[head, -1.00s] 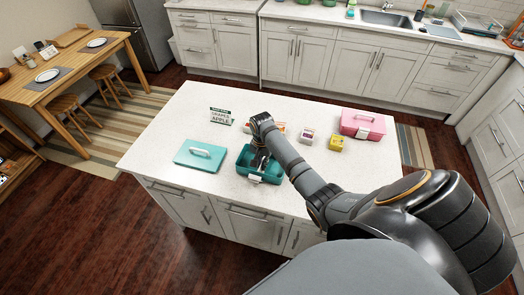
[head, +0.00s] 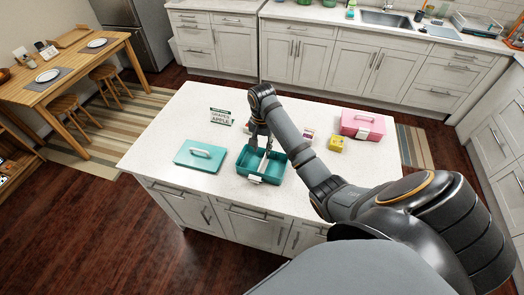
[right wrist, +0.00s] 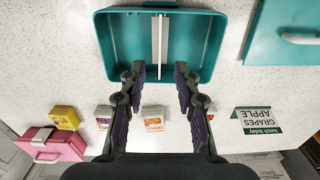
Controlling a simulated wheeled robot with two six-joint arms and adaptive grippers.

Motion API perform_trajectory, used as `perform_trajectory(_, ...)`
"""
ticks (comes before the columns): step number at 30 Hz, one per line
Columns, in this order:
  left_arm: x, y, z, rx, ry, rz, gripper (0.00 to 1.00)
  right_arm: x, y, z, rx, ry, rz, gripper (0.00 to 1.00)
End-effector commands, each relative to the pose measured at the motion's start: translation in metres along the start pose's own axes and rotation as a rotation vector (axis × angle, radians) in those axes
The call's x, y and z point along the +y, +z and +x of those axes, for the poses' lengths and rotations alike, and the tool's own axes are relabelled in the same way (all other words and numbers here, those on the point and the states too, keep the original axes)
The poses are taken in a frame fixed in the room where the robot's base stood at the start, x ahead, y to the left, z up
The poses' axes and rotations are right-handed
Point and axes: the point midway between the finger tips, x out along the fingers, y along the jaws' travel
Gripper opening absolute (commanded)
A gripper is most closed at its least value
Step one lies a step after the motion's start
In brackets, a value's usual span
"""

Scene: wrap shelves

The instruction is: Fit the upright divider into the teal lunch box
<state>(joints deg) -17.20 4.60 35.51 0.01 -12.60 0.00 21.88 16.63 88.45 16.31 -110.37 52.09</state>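The open teal lunch box (head: 280,178) stands on the island near its front edge; it also shows in the right wrist view (right wrist: 115,45). The pale upright divider (right wrist: 160,40) stands inside the box, running front to back near the middle, and shows as a thin strip in the head view (head: 263,166). My right gripper (right wrist: 160,74) is open and empty, its fingers apart on either side of the divider's line, near the box's far rim. I see no finger touching the divider. Whether the divider's lower edge is fully seated cannot be told. My left gripper is not in view.
A teal lid (head: 192,158) lies left of the box. A small menu sign (head: 220,116) stands behind. A yellow box (head: 336,145), a purple-and-white box (right wrist: 103,117), an orange-and-white box (right wrist: 153,119) and a pink lunch box (head: 362,124) are also on the island. Bare countertop lies between them.

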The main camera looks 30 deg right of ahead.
Motion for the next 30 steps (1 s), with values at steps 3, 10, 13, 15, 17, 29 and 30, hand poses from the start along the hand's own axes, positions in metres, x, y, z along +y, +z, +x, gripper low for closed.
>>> perform_trajectory(3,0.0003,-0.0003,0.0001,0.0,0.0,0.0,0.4,0.0001,0.0003,-0.0105,0.0,0.0,0.0,0.32)
perform_trajectory(10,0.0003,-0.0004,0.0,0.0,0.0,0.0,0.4,0.0002,0.0005,-0.013,-0.001,0.0,0.0,0.32)
perform_trajectory(13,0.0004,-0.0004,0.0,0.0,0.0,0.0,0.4,0.0002,0.0004,-0.0129,-0.001,0.0,0.0,0.32)
perform_trajectory(15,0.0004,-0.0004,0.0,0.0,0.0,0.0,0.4,0.0002,0.0004,-0.0128,-0.001,0.0,0.0,0.32)
perform_trajectory(17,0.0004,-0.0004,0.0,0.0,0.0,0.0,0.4,0.0002,0.0004,-0.0128,-0.001,0.0,0.0,0.32)
perform_trajectory(29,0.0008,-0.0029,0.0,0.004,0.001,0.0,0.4,0.0003,0.0005,-0.0125,-0.001,0.001,0.0,0.32)
perform_trajectory(30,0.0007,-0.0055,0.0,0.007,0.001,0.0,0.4,0.0004,0.0005,-0.0124,-0.001,0.001,0.0,0.32)
